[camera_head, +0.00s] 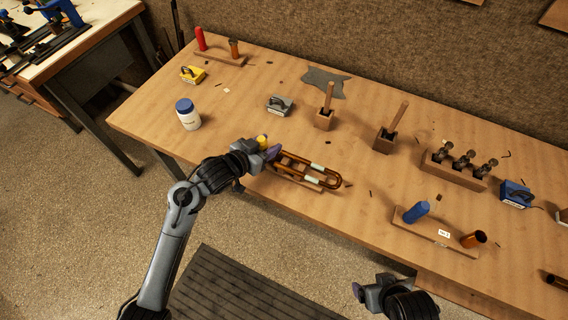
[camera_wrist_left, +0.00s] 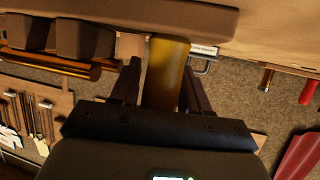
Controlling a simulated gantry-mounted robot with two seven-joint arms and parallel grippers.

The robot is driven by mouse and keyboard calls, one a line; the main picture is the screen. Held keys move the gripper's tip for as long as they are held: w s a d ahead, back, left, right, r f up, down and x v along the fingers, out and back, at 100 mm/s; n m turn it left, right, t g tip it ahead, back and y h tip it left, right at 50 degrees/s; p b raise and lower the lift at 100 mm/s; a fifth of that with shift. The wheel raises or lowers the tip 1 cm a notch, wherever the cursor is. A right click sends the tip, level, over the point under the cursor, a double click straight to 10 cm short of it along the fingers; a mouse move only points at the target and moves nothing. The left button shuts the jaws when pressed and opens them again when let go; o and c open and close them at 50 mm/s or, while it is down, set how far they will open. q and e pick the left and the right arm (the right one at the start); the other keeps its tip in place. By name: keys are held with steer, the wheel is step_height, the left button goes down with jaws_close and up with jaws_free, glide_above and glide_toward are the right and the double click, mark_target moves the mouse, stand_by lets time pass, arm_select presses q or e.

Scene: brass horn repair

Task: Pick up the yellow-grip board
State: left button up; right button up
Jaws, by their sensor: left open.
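The yellow grip (camera_head: 262,141) shows at the tip of my left gripper (camera_head: 268,148) near the table's front edge. In the left wrist view the yellow grip (camera_wrist_left: 166,70) stands between the two open fingers of my left gripper (camera_wrist_left: 160,88). The wooden board (camera_wrist_left: 200,20) it stands on spans the top of that view, with dark blocks and a copper tube at the left. In the head view the gripper hides part of the board (camera_head: 290,176). My right gripper (camera_head: 372,291) is off the table's front edge, with no object seen in it.
A U-shaped copper tube (camera_head: 318,166) with white bands lies right of my left gripper. A white jar (camera_head: 188,116) with a blue lid stands to the left. A blue-grip board (camera_head: 432,233) lies to the right. Wooden blocks with upright handles (camera_head: 325,112) stand behind.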

arm_select(q)
jaws_close()
steer(key=shift+r, duration=0.15)
step_height(320, 180, up, 10)
stand_by(0.6)
steer(key=shift+f, duration=0.2)
steer(key=shift+f, duration=4.7)
steer(key=shift+f, duration=0.15)
steer(key=shift+o, duration=1.2)
jaws_free()
steer(key=shift+f, duration=0.1)
